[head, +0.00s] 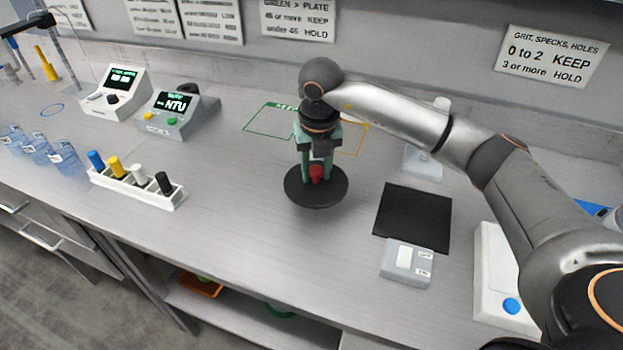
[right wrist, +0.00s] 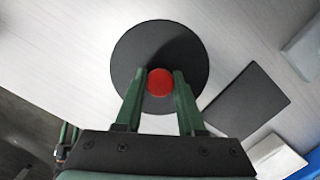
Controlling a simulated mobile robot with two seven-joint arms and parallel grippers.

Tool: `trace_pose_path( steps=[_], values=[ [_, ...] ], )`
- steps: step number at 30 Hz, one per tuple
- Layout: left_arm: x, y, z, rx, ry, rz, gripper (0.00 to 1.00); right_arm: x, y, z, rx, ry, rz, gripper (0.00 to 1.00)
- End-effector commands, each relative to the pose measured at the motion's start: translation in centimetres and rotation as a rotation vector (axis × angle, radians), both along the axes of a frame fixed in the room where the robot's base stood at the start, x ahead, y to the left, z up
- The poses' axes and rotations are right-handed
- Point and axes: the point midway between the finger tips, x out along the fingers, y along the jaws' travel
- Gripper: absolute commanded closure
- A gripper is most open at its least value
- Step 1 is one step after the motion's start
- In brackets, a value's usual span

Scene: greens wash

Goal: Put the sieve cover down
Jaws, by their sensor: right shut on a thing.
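The sieve cover (head: 316,194) is a round black disc with a red knob (head: 316,173) at its middle. It is over the front middle of the steel bench in the head view. My right gripper (head: 315,178) points down from above with its green fingers shut on the red knob. In the right wrist view the knob shows between the two fingertips (right wrist: 160,84), with the black cover (right wrist: 158,40) beyond them. I cannot tell whether the cover touches the bench or hangs just above it. My left gripper is not in the head view.
A black mat (head: 414,217) and a small grey device (head: 407,263) lie right of the cover. A white rack (head: 137,188) with coloured-cap pieces stands left. Green (head: 268,121) and orange outlines are behind. The bench between rack and cover is clear.

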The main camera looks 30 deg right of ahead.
Motion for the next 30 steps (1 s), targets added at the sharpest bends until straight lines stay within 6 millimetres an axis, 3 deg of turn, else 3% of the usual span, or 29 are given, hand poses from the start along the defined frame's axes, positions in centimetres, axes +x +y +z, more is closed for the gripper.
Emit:
trace_pose_path(
  steps=[8,15,25,26,30],
  values=[
    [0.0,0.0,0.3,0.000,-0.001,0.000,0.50,1.4,0.2,-1.7,0.001,0.001,0.001,1.00],
    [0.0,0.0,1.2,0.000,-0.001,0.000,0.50,1.4,0.2,-4.6,0.001,0.001,0.001,1.00],
    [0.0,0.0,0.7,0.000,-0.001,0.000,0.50,1.4,0.2,-5.1,0.001,-0.002,0.001,1.00],
    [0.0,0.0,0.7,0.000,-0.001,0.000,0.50,1.4,0.2,-5.1,0.001,-0.002,0.001,0.61],
    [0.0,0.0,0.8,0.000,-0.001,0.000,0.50,1.4,0.2,-5.0,0.001,0.000,0.001,0.45]
  ],
)
